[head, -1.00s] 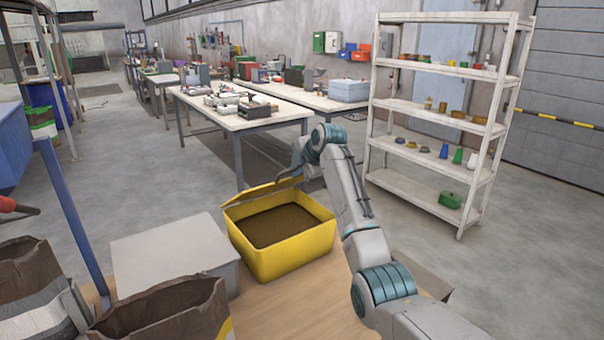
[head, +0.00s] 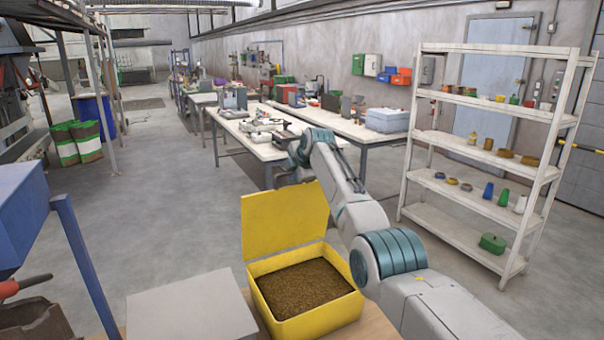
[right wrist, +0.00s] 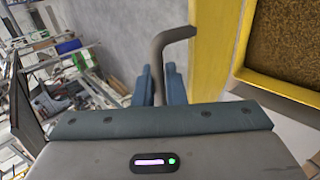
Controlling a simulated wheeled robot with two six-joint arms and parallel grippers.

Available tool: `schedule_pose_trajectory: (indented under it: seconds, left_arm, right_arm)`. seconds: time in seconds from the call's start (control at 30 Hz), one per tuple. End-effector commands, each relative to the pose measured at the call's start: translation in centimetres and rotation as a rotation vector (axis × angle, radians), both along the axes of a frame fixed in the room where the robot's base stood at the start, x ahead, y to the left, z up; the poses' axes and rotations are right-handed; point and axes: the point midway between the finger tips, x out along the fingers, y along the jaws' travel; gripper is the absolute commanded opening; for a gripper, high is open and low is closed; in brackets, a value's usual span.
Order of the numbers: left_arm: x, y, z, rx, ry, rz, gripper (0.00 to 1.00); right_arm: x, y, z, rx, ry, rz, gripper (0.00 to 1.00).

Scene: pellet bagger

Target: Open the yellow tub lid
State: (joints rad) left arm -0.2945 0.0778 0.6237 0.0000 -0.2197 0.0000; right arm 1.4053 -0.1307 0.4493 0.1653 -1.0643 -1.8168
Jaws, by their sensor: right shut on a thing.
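The yellow tub (head: 326,322) stands open on the wooden bench and holds brown pellets (head: 304,288). Its yellow lid (head: 284,220) stands steeply raised along the tub's far-left edge. In the right wrist view the lid (right wrist: 207,50) shows close up, with a dark bent handle (right wrist: 172,36) joined to it. My right gripper (right wrist: 160,78) has its two blue-grey fingers either side of the handle's straight part and is shut on it. In the head view my right arm reaches behind the lid, and its fingertips are hidden. My left gripper is not in view.
A light grey box (head: 190,310) stands left of the tub. A blue post (head: 85,260) rises at the left. A white shelf rack (head: 480,225) with small items stands at the right. Worktables (head: 240,140) are farther back, with clear floor between.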

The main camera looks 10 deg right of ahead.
Motion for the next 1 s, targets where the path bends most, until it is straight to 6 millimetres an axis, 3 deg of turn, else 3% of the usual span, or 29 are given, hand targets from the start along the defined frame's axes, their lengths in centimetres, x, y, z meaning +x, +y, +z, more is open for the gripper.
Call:
schedule_pose_trajectory:
  seconds: [0.57, 0.6, 0.67, 1.0]
  left_arm:
    - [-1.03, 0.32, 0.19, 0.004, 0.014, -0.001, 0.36]
    - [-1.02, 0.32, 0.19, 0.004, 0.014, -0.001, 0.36]
    - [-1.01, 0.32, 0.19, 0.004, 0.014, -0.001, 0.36]
    - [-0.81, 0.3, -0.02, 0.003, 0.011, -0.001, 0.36]
  right_arm:
    - [0.06, 0.57, -0.13, -0.003, 0.003, 0.0, 0.0]
    - [0.06, 0.56, -0.12, -0.003, 0.003, 0.0, 0.18]
    - [0.06, 0.55, -0.12, -0.002, 0.004, -0.001, 0.27]
    - [-0.01, 0.53, 0.05, -0.001, 0.001, -0.001, 0.27]
